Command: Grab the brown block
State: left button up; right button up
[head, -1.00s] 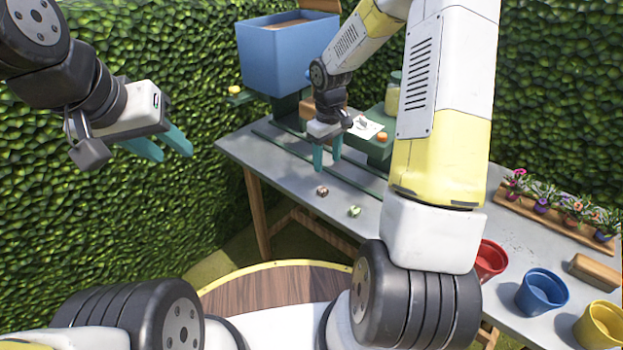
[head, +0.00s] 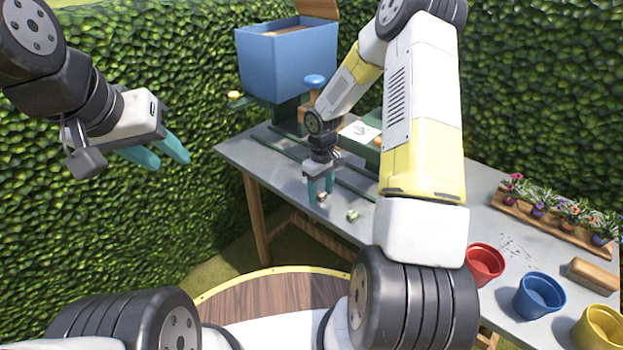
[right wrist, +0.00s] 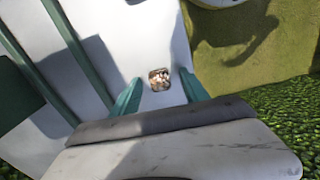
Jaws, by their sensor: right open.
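The brown block (head: 322,196) is a small cube with pale marks on the grey table, near its front edge. My right gripper (head: 320,197) is open, pointing down at the block, with its teal fingers close around or just above it. In the right wrist view the brown block (right wrist: 159,79) shows between and slightly beyond the two fingertips of the right gripper (right wrist: 160,87). I cannot tell whether the fingers touch it. My left gripper (head: 160,158) hangs away from the table at the left, its teal fingers apart and empty.
A small green and white block (head: 352,215) lies to the right of the brown one. Green rails (head: 350,186) run along the table behind. Red (head: 484,264), blue (head: 540,295) and yellow (head: 601,328) pots stand at the right. A blue bin (head: 285,62) stands at the back.

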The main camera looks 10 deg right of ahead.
grip_shut()
jog(key=shift+r, duration=0.2)
